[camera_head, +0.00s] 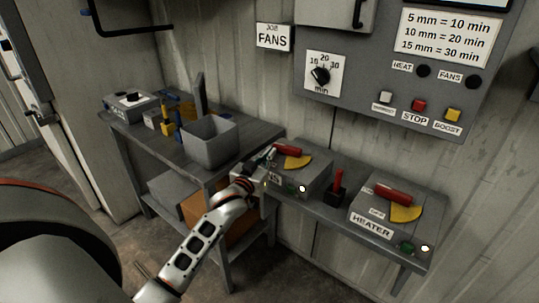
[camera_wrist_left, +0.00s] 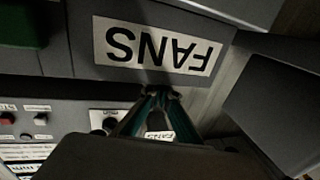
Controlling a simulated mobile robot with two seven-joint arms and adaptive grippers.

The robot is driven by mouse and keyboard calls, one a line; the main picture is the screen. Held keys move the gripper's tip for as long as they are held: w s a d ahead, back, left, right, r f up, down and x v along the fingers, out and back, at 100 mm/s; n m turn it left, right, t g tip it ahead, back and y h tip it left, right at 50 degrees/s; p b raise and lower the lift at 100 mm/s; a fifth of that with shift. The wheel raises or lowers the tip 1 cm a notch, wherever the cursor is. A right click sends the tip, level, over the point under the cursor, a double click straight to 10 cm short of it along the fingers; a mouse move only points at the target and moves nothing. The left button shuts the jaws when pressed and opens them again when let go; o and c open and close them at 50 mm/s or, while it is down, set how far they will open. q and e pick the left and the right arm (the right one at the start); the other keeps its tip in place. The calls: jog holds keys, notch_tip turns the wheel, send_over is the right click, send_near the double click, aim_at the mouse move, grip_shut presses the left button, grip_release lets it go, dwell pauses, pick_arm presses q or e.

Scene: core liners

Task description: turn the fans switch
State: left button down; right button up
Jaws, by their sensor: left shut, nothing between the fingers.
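The fans switch box (camera_head: 313,178) is a grey box on the right-hand bench, with a red handle (camera_head: 288,149), a yellow plate (camera_head: 298,162) and a lit lamp on its front. My left gripper (camera_head: 268,156) is at the box's left side, close to the red handle. Whether it touches the handle cannot be told. In the left wrist view the upside-down FANS label (camera_wrist_left: 158,48) fills the upper middle, and my left gripper (camera_wrist_left: 160,92) shows shut and empty below it. My right gripper is not in view.
A heater switch box (camera_head: 352,213) with its own red handle stands to the right, with a small red-handled block (camera_head: 337,190) between. A grey bin (camera_head: 210,143) stands on the left bench. A control panel (camera_head: 400,75) hangs on the wall above.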

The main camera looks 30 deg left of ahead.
pick_arm(q)
jog(key=shift+w+a+r+m+h+p, duration=0.1)
jog(key=shift+w+r+m+h+p, duration=0.15)
jog(key=shift+w+m+h+p, duration=0.2)
jog(key=shift+w+a+m+h+p, duration=0.35)
jog(key=shift+a+h+p, duration=0.1)
jog(key=shift+h+p, duration=0.3)
jog(key=shift+a, duration=0.15)
jog(key=shift+r, duration=0.1)
